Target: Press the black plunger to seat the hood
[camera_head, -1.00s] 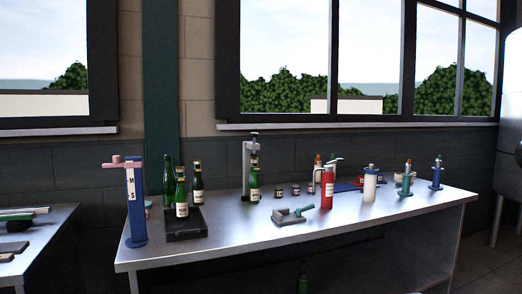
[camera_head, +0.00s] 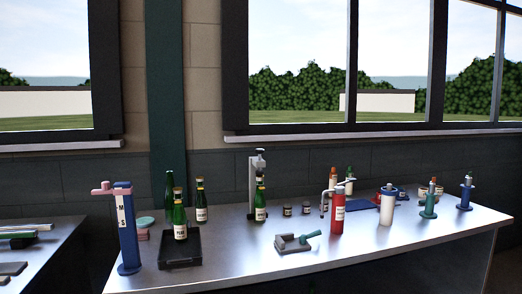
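A grey upright press stand (camera_head: 252,188) stands on the metal bench near the wall. A small dark plunger (camera_head: 259,153) shows at its top. A green bottle (camera_head: 260,206) with a pale label stands upright at the stand, below its head. The bottle's top carries a dark cap or hood (camera_head: 260,182). The gap between plunger and hood is too small to judge. Neither of my grippers is in view.
On the metal bench (camera_head: 230,262), a black tray (camera_head: 180,250) with bottles and a blue column (camera_head: 127,230) stand left. A grey block with a green handle (camera_head: 297,242) lies in front. A red cylinder (camera_head: 337,214), white cylinder (camera_head: 387,206) and small stands are right.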

